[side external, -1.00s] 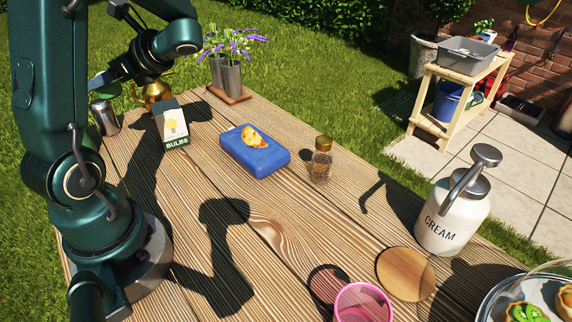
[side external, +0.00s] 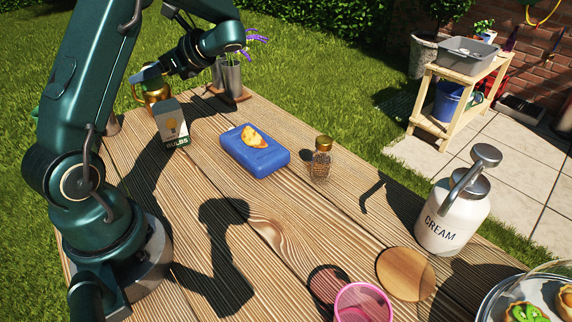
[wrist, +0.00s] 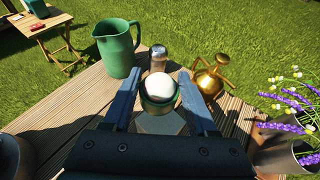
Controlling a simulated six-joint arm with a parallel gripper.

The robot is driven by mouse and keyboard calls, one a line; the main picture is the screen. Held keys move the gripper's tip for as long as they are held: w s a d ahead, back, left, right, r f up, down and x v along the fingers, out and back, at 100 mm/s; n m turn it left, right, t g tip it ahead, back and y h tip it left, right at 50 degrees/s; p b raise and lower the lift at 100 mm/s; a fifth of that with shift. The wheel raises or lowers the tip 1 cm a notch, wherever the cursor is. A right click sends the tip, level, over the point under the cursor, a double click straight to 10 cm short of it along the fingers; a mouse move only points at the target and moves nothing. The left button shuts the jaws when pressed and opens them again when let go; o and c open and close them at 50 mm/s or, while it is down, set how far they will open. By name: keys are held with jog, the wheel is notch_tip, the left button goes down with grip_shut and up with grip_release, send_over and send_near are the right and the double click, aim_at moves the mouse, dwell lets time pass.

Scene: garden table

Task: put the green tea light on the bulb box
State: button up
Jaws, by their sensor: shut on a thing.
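The green tea light (wrist: 159,104), a green cup with a white top, sits between the two fingers of my gripper (wrist: 158,96) in the wrist view. My gripper is shut on it. My gripper (side external: 150,74) is above the box there. The tea light is hard to make out in the side view, and I cannot tell the exact gap to the box.
A green jug (wrist: 116,48), a metal-topped shaker (wrist: 158,58) and a brass watering can (wrist: 211,80) stand beyond the box. Lavender in metal pots (side external: 231,78) is to the right.

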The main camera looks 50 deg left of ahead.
aim_at(165, 106)
jog(key=shift+w+f, duration=0.4)
jog(key=shift+w, duration=0.2)
jog(key=shift+f, duration=2)
jog(key=o, duration=1.3)
jog(key=shift+f, duration=0.1)
jog(key=shift+o, duration=0.2)
